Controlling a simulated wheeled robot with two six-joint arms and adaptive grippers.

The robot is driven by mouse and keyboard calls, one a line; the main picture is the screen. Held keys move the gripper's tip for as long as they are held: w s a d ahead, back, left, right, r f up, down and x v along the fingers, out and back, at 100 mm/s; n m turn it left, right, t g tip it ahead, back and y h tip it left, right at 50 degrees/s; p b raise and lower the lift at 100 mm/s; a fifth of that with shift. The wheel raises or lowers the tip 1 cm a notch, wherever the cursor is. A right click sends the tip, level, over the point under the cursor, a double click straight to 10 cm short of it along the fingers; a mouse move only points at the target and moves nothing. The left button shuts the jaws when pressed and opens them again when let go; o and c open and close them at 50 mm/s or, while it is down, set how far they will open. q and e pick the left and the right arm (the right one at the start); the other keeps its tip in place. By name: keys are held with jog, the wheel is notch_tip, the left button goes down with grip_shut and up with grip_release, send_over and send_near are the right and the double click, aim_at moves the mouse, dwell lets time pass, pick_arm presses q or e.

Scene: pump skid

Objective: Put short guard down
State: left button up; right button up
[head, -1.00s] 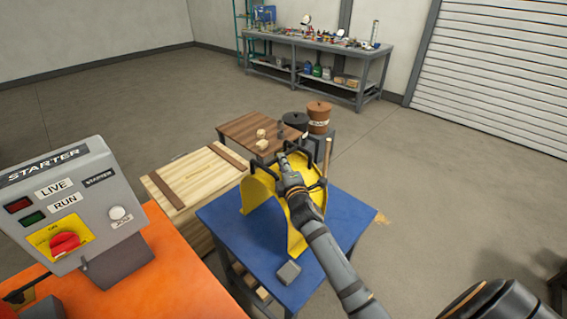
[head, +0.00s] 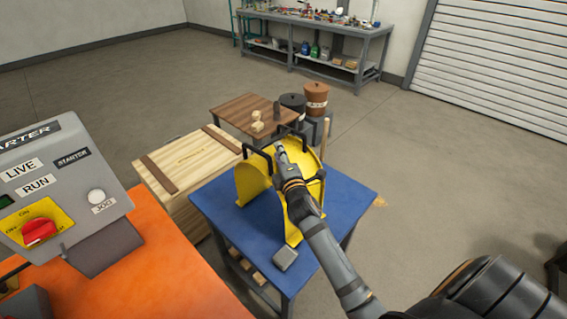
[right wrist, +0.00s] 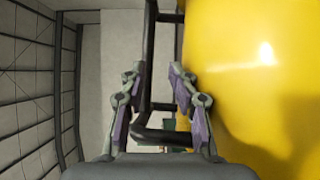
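The yellow short guard (head: 252,181), a curved cover with black handles, stands arched on the blue table (head: 222,215). My right gripper (head: 280,150) is over the guard's top, by its handles. In the right wrist view, the fingers of this gripper (right wrist: 158,78) are apart, with a black handle bar (right wrist: 151,55) between them and a visible gap to the right finger. The guard's yellow side (right wrist: 250,65) fills the right of that view. My arm hides part of the guard in the head view. My left gripper is not in view.
A small grey block (head: 285,258) lies on the blue table's front corner. A wooden crate (head: 187,160) stands to the left, and a brown table (head: 243,113) behind. The starter box (head: 62,190) stands on an orange surface (head: 165,275) at left. Open floor lies right.

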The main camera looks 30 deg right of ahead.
jog(key=v, duration=1)
jog(key=shift+s+r+b, duration=0.15)
jog(key=shift+s+b, duration=0.1)
jog(key=shift+b, duration=0.2)
